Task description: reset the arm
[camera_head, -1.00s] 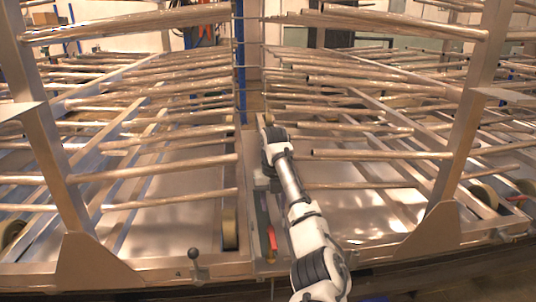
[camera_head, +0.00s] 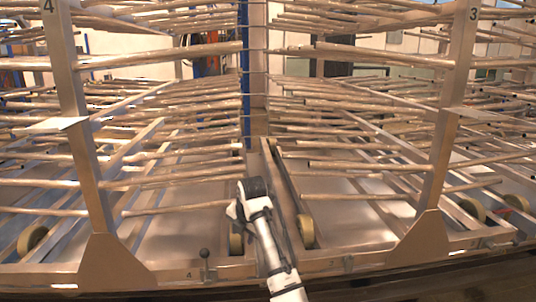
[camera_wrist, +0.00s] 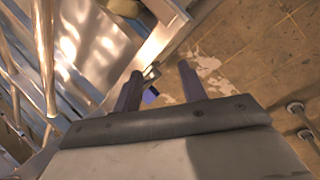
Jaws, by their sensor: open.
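My gripper (camera_wrist: 160,84) shows in the wrist view with its two dark fingers apart and nothing between them. Below the fingers are the edge of a metal frame and the tiled floor. In the head view my white and grey arm rises from the bottom centre to a dark joint in front of the gap between the two racks. My gripper cannot be made out in the head view.
A left rack marked 4 (camera_head: 88,150) and a right rack marked 3 (camera_head: 445,140) carry many metal tubes close ahead. A narrow gap separates them. A small black-knobbed lever (camera_head: 204,254) stands on the lower frame. Bare tiled floor (camera_wrist: 250,55) shows at the wrist view's right.

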